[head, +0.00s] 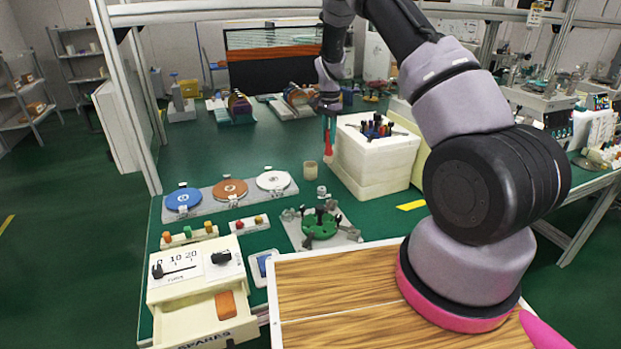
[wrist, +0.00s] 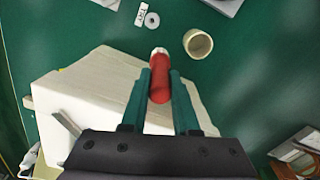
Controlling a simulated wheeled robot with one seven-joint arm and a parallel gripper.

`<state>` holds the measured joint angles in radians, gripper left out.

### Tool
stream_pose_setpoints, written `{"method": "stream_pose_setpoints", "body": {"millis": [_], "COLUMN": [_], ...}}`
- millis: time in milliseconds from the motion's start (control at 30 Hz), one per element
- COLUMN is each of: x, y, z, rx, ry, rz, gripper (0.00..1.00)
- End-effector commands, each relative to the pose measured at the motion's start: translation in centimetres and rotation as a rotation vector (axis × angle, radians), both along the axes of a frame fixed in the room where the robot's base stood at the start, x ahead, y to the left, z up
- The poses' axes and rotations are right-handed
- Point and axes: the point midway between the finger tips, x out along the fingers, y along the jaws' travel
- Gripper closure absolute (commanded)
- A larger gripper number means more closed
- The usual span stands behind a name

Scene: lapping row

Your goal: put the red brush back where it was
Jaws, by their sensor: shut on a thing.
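The red brush (wrist: 160,84) is held between the two teal fingers of my gripper (wrist: 161,86) in the wrist view, its pale tip pointing away from the gripper. In the head view the red brush (head: 328,141) hangs upright below my gripper (head: 329,122), just left of the white block-shaped holder. A small tan cup (head: 310,170) stands on the green table a little below and left of the brush. The cup (wrist: 198,43) also shows in the wrist view, ahead and right of the brush tip, apart from it. The cup looks empty.
The white holder (head: 375,165) with several dark and coloured tools in its top stands close to the gripper. Discs on a grey plate (head: 228,197), a green fixture (head: 320,223) and an open-drawer cabinet (head: 195,285) stand nearer.

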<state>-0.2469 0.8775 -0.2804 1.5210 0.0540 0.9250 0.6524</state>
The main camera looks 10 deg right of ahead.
Motion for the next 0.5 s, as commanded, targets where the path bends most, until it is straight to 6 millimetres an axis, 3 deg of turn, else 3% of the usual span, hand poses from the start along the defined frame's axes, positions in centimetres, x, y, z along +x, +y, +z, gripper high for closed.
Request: {"method": "stream_pose_setpoints", "body": {"millis": [100,200,500], "x": [2.8,4.4,6.2], "y": [1.9,3.3,5.3], "z": [0.0,0.1,-0.2], "rx": [-0.002,-0.001,0.001], "ry": [-0.006,-0.007,-0.008], "rz": [-0.186,-0.316,-0.485], "gripper": [1.0,1.0,1.0]}}
